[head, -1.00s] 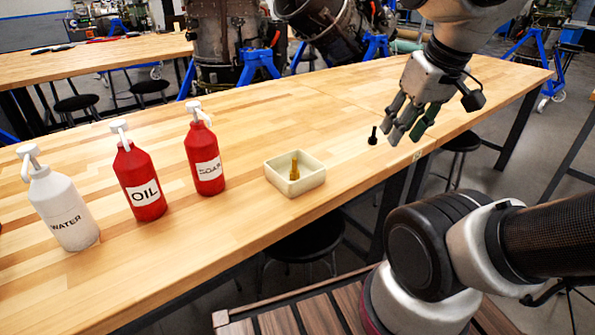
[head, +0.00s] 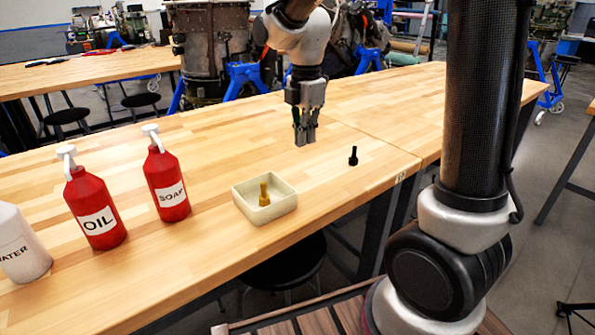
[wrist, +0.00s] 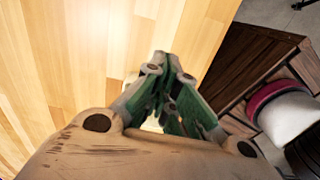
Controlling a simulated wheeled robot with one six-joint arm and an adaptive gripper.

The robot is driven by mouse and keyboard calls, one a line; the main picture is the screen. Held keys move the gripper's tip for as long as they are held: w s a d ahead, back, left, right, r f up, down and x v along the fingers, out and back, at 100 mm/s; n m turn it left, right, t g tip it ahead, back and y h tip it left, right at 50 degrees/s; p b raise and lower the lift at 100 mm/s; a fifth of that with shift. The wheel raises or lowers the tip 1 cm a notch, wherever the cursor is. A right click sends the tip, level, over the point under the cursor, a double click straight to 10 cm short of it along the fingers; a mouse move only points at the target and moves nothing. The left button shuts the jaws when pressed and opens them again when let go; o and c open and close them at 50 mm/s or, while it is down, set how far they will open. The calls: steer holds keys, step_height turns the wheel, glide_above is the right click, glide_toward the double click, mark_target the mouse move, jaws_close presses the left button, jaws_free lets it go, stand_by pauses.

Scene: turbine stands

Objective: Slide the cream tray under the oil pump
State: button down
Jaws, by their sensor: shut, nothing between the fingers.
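The cream tray (head: 248,217) is a small square open box on the wooden table, near its front edge. A brass-coloured bolt-like piece (head: 263,194) stands upright inside it. The oil pump (head: 96,208) is a red bottle with a white pump head and an "OIL" label, standing left of the tray with the soap pump between them. My gripper (head: 306,139) is shut and empty, pointing down above the table, behind and right of the tray and apart from it. In the wrist view, its fingers (wrist: 162,70) hide much of what lies below.
The red soap pump (head: 167,185) stands between the oil pump and the tray. The white water pump (head: 20,245) is at the left edge. A small black bolt-like piece (head: 353,157) stands right of my gripper. The table (head: 240,140) behind the tray is clear.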

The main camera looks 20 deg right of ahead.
step_height(320, 180, down, 10)
steer(key=shift+s+d+r, duration=0.1)
steer(key=shift+r, duration=0.05)
steer(key=shift+s+a, duration=0.15)
steer(key=shift+a, duration=0.45)
steer(key=shift+s+a, duration=0.15)
steer(key=shift+a, duration=0.45)
steer(key=shift+s+a, duration=0.25)
steer(key=shift+a, duration=0.5)
steer(key=s+a, duration=0.3)
steer(key=a, duration=0.8)
steer(key=s+a, duration=0.4)
steer(key=a, duration=0.6)
steer(key=s+a, duration=0.3)
steer(key=a, duration=0.8)
steer(key=shift+s+a, duration=0.35)
